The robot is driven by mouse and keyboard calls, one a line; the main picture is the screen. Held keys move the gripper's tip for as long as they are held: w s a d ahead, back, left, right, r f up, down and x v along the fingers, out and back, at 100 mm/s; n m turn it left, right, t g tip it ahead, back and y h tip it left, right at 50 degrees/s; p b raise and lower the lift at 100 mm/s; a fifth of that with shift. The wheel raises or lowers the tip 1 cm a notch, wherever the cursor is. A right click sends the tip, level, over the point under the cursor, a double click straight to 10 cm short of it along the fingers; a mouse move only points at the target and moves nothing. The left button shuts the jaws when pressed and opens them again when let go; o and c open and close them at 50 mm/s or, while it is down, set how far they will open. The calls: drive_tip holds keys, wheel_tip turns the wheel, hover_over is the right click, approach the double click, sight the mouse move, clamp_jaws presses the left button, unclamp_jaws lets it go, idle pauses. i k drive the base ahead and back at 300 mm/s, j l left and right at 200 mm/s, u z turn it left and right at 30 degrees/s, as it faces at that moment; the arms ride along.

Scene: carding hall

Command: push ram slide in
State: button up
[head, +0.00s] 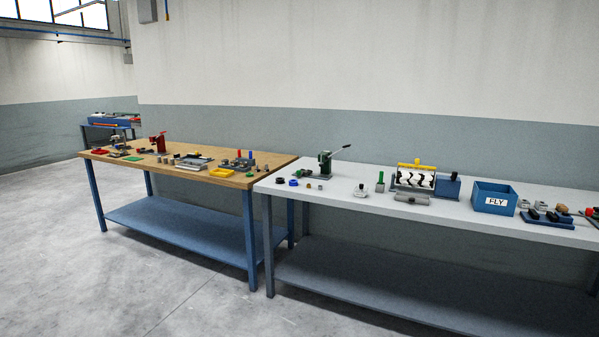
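No part that I can clearly tell as the ram slide shows at this distance. A small green press (325,165) with a long lever rising to the right stands at the left end of the grey table. A red press-like device (159,144) stands near the back of the wooden table. Whether either holds the ram slide, and how far in it sits, is too small to tell. My gripper is not in view.
The wooden table (235,180) and grey table (335,196) stand nearly end to end along the wall, both with lower shelves. A blue FLY bin (494,197) and a yellow-topped roller device (415,175) stand on the grey table. Open floor (110,270) lies in front.

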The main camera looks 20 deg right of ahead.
sight(302, 171)
drive_tip(key=i+l, duration=0.65)
drive_tip(key=i+l+u, duration=0.1)
drive_tip(key=i+l, duration=0.5)
drive_tip(key=l, duration=0.15)
